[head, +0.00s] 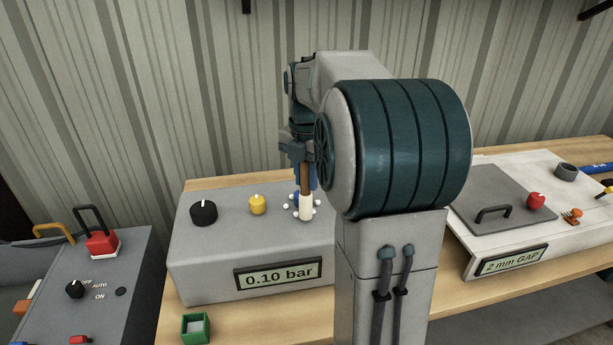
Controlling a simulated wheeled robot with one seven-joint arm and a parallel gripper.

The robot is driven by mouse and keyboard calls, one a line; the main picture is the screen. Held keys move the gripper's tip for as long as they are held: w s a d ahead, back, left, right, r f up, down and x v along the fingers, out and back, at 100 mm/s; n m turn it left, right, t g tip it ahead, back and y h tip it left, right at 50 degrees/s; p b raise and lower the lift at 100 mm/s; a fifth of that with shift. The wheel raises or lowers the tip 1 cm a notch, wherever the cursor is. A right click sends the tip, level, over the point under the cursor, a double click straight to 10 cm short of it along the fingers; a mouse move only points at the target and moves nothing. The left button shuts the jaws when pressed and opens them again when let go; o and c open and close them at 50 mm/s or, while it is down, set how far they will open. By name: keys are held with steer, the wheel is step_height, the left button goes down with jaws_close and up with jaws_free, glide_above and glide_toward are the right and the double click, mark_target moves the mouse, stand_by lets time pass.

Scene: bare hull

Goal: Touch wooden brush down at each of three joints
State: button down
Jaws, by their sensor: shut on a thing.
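My gripper (297,148) points down above the grey box (215,270) and is shut on the wooden brush (305,178). The brush is upright, with a brown handle and a cream tip at its lower end. Its tip is at the box's top face; I cannot tell whether it touches. Several small white balls lie around the tip. A blue part (315,178) shows partly behind the handle. A yellow knob (257,204) and a black knob (203,212) stand left of the brush. My arm hides the box's right part, and I cannot make out three separate joints.
The box's display (278,275) reads 0.10 bar. A small green container (196,328) stands in front of it. A console (90,290) with a red switch (101,243) is at left. At right, a white unit (579,236) carries a grey lid (480,190) and a red knob (536,200).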

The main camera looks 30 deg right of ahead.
step_height(320, 180, up, 6)
steer(key=p, duration=0.4)
steer(key=shift+f, duration=0.25)
